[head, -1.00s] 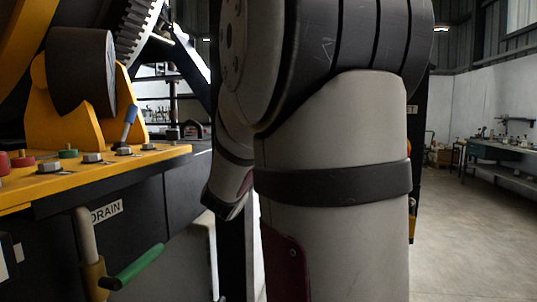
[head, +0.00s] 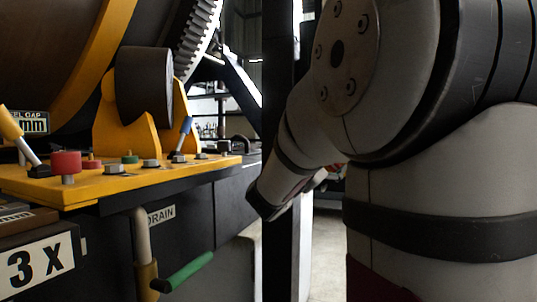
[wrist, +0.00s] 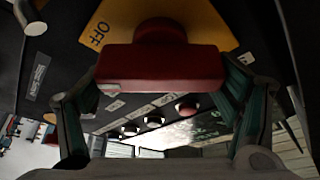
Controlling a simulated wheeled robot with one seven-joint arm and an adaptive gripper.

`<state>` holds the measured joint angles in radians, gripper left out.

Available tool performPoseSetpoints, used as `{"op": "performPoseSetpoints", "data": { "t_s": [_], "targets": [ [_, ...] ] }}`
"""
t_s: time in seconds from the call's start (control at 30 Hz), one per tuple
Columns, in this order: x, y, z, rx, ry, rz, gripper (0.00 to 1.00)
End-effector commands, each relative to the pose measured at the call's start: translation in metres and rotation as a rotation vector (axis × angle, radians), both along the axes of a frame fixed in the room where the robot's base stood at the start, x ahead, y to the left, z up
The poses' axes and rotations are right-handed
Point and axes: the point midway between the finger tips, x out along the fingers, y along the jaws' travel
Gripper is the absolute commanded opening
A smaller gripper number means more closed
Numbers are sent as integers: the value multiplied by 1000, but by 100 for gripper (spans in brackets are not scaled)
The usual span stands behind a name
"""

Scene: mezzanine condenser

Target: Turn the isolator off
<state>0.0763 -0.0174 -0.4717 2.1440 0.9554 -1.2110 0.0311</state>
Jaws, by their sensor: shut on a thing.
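The isolator's red handle (wrist: 160,68) lies as a bar across the upper middle of the wrist view, with a round red hub above it. Behind it is a yellow plate (wrist: 205,22) with the word OFF at its left corner, reading tilted. My gripper (wrist: 160,84) has one finger at each end of the red bar and is shut on it. The bar's ends are partly covered by the fingers. In the head view I cannot make out the isolator or the gripper's fingers.
A yellow-topped console (head: 105,182) stands at left in the head view, with a red knob (head: 66,162), a yellow lever (head: 18,135) and bolts. A green-handled drain lever (head: 188,272) juts out below. The wrist view shows a dark panel with labels and several round knobs.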

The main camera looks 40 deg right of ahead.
Motion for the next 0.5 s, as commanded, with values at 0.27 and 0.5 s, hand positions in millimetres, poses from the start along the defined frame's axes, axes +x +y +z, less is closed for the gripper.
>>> {"op": "performPoseSetpoints", "data": {
  "t_s": [0.27, 0.5],
  "targets": [
    [0, 0, 0, -1, -1, 0, 100],
    [0, 2, -1, 0, -1, 0, 100]
  ]
}}
